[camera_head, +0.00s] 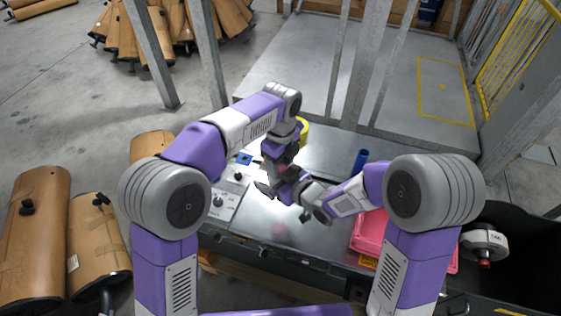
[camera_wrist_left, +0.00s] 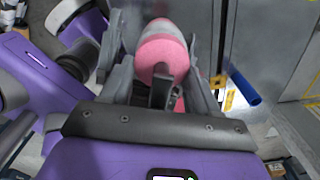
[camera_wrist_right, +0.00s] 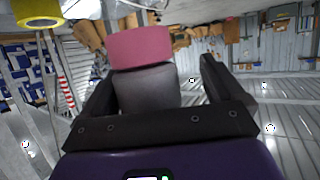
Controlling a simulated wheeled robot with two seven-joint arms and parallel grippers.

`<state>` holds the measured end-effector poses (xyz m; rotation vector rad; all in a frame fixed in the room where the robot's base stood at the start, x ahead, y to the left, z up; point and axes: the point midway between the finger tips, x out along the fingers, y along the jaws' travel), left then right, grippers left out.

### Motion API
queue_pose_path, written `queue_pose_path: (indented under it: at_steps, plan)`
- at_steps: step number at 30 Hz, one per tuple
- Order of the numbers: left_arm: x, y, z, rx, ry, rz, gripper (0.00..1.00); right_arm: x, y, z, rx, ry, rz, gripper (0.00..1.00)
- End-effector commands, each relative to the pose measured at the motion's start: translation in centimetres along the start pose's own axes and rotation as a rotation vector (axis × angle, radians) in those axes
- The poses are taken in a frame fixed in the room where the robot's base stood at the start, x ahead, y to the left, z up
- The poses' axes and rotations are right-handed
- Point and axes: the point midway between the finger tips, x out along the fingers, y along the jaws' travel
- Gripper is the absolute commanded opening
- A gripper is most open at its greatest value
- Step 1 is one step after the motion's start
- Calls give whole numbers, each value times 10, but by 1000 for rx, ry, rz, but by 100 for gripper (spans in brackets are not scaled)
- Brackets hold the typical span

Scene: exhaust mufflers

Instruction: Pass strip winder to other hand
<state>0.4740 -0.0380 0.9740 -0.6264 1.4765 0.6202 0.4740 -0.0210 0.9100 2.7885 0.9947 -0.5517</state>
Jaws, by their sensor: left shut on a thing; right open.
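The strip winder (camera_wrist_left: 163,50), a pink and grey piece, sits between the fingers of my left gripper (camera_wrist_left: 160,75) in the left wrist view, and that gripper is shut on it. In the right wrist view the strip winder (camera_wrist_right: 140,48) shows a pink band and a grey body. The grey body lies between the spread fingers of my right gripper (camera_wrist_right: 160,88), which is open around it. In the head view my left gripper (camera_head: 280,168) and right gripper (camera_head: 268,188) meet over the metal table; the winder is mostly hidden there.
The metal table (camera_head: 325,250) carries a blue cylinder (camera_head: 361,159), a yellow ring (camera_head: 303,131) behind my left wrist, and a control panel (camera_head: 222,202) at left. A pink bin (camera_head: 368,236) stands at the right. A black tote (camera_head: 520,258) is beyond it.

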Motion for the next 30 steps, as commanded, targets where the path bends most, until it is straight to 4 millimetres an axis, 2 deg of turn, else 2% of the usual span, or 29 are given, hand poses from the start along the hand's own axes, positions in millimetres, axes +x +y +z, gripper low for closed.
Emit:
queue_pose_path:
  at_steps: [8, 15, 21, 30]
  plan:
    - [0, 1, 0, 0, 1, 3, 26, -9, 2, 0, 3, 0, 6, 95]
    - [0, 1, 0, 0, 1, 4, 26, -45, 2, -1, 3, 2, 6, 95]
    - [0, 1, 0, 0, 1, 5, 26, -68, 1, 0, 2, 1, 4, 95]
    - [0, 1, 0, 0, 1, 5, 26, -75, 0, 0, 1, 0, 1, 95]
